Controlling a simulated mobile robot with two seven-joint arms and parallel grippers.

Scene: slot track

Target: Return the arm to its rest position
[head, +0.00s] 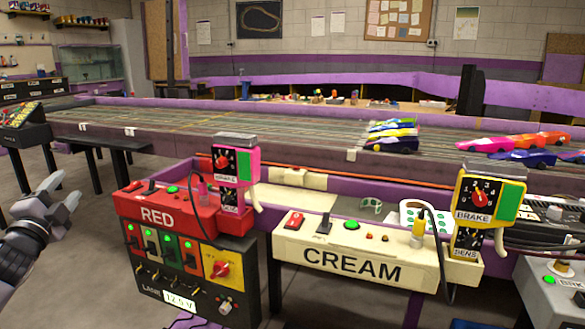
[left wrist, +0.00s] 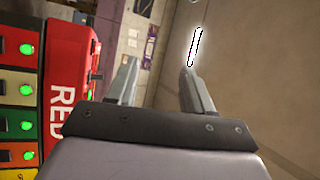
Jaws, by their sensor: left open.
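My left gripper (head: 60,190) is at the left edge of the head view, to the left of the red control station, apart from it. Its two fingers are spread with nothing between them, and they also show in the left wrist view (left wrist: 157,80). The red control station (head: 155,213), marked RED, has a panel of switches and lit green buttons below it. It fills the left side of the left wrist view (left wrist: 65,60). My right gripper is in neither view.
A cream station (head: 345,262), marked CREAM, stands right of the red one. Pink (head: 233,165) and yellow (head: 489,212) controllers hang on the stations. Behind them runs the slot track (head: 250,135) with several toy cars. The floor (head: 85,270) by my left gripper is clear.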

